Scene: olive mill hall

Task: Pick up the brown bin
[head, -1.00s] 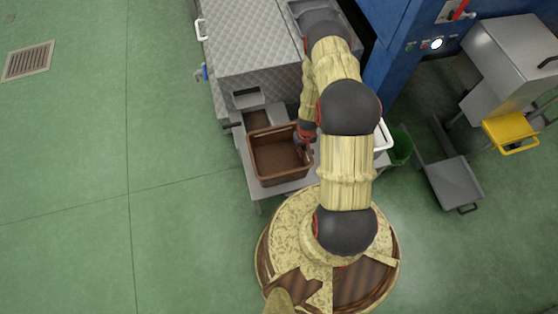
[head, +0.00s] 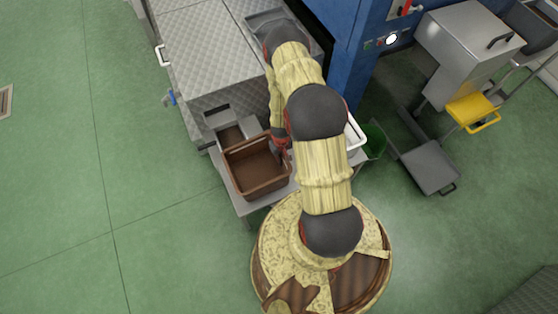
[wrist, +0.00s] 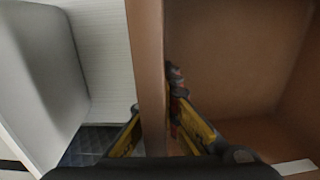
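The brown bin (head: 240,178) is an open, empty-looking rectangular crate. It stands on a low grey metal stand in front of the silver machine. My gripper (head: 281,150) is at the bin's right-hand side in the head view, partly hidden by my arm. In the wrist view, the bin's wall (wrist: 147,60) runs between my gripper's two fingers (wrist: 155,110). One finger is outside the wall and the other inside the bin, and both look closed against it. I see no gap between the bin and its stand.
The silver machine (head: 205,55) stands directly behind the bin. A blue cabinet (head: 350,50), a white handled container (head: 355,135) and a green bucket (head: 374,140) are to the right. A grey cart (head: 428,168) stands farther right.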

